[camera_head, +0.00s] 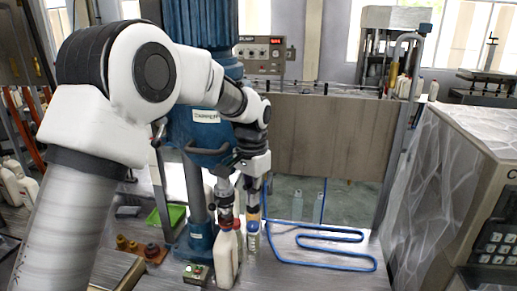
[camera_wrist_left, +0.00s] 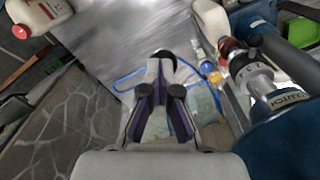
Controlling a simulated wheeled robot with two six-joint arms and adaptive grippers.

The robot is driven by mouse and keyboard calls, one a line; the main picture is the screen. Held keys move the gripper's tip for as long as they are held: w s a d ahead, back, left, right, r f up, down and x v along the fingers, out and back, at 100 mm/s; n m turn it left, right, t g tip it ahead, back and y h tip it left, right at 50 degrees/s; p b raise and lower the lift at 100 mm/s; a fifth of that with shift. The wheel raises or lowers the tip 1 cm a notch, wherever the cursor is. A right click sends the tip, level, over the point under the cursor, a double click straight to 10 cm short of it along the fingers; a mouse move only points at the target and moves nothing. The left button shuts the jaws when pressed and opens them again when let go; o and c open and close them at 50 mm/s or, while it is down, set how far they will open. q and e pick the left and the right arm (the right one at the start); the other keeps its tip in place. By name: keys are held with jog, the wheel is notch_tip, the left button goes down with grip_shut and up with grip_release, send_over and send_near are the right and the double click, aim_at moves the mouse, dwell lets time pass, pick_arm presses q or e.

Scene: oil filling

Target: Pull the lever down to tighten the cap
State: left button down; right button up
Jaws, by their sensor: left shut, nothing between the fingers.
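The blue capping machine (camera_head: 190,130) stands mid-view on the steel bench. Its silver spindle (camera_head: 225,192) points down at a white bottle (camera_head: 225,258) with a red cap (camera_head: 227,222). The spindle also shows in the wrist view (camera_wrist_left: 270,88), right of my gripper, with the bottle (camera_wrist_left: 211,20) beyond. A dark curved handle (camera_head: 207,151) on the machine's front may be the lever; my arm partly hides that area. My left gripper (camera_head: 253,208) is shut and empty, pointing down just right of the spindle. Its closed fingers also show in the wrist view (camera_wrist_left: 162,62). My right gripper is out of view.
A blue hose (camera_head: 320,266) lies on the bench to the right. A grey stone-patterned machine (camera_head: 440,190) stands at right.

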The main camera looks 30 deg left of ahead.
pick_arm(q)
jog(key=shift+f, duration=0.15)
jog(key=shift+w+a+f+p, duration=0.1)
jog(key=shift+w+f+p, duration=0.2)
jog(key=shift+f, duration=0.15)
jog(key=shift+w+a+f, duration=0.1)
jog(key=shift+w+f, duration=0.25)
jog(key=shift+f, duration=0.05)
jog(key=shift+w+f+p, duration=0.2)
jog(key=shift+p, duration=0.15)
jog(key=shift+w+a+f, duration=0.1)
jog(key=shift+w+f, duration=0.05)
jog(key=shift+f, duration=0.05)
jog(key=shift+r, duration=0.1)
dwell(1.2)
